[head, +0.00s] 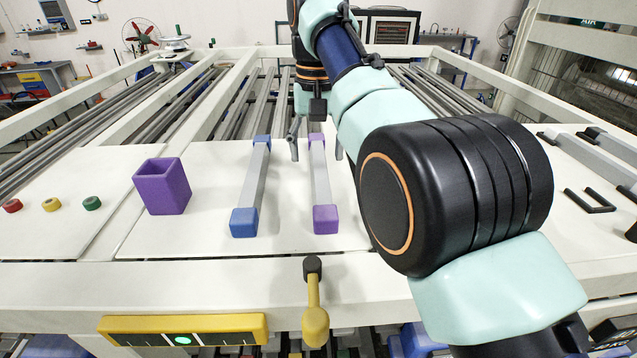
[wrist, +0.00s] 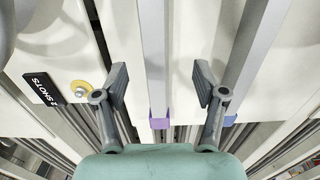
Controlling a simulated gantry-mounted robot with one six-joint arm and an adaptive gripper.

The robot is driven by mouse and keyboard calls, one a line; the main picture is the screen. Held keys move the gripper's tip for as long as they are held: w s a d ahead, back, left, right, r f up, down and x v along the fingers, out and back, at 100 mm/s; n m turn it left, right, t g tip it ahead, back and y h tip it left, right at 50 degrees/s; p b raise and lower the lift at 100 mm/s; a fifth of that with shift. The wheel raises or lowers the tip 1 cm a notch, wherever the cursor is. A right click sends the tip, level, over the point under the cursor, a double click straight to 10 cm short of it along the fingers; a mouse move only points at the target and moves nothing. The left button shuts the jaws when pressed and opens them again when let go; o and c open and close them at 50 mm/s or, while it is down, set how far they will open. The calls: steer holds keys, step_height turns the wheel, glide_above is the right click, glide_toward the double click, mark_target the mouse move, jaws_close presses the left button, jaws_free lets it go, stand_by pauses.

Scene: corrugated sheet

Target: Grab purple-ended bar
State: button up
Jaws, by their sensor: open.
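The purple-ended bar (head: 320,178) is a grey bar with a purple block at each end, lying lengthwise on the white panel. It also shows in the wrist view (wrist: 154,60), running between the fingers, with its far purple end (wrist: 160,120) near the gripper body. My gripper (head: 316,148) is open at the far end of the bar, one finger on each side. In the wrist view both fingers (wrist: 160,82) stand apart from the bar with gaps on each side. Their exact height over the panel is hard to tell.
A blue-ended bar (head: 250,185) lies to the left, roughly parallel; in the wrist view (wrist: 248,50) it is just outside the right finger. A purple open box (head: 162,187) stands further left. A yellow-handled lever (head: 314,300) sits at the front edge. Panel between box and blue-ended bar is clear.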

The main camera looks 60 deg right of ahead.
mark_target(321, 171)
steer(key=f+b, duration=0.3)
steer(key=b, duration=0.1)
steer(key=f+b, duration=0.1)
steer(key=f, duration=0.1)
steer(key=shift+s+d+f+b, duration=0.1)
steer(key=shift+s+f+b, duration=0.2)
steer(key=shift+s+b, duration=0.1)
steer(key=shift+r, duration=0.2)
steer(key=shift+c, duration=0.3)
jaws_close()
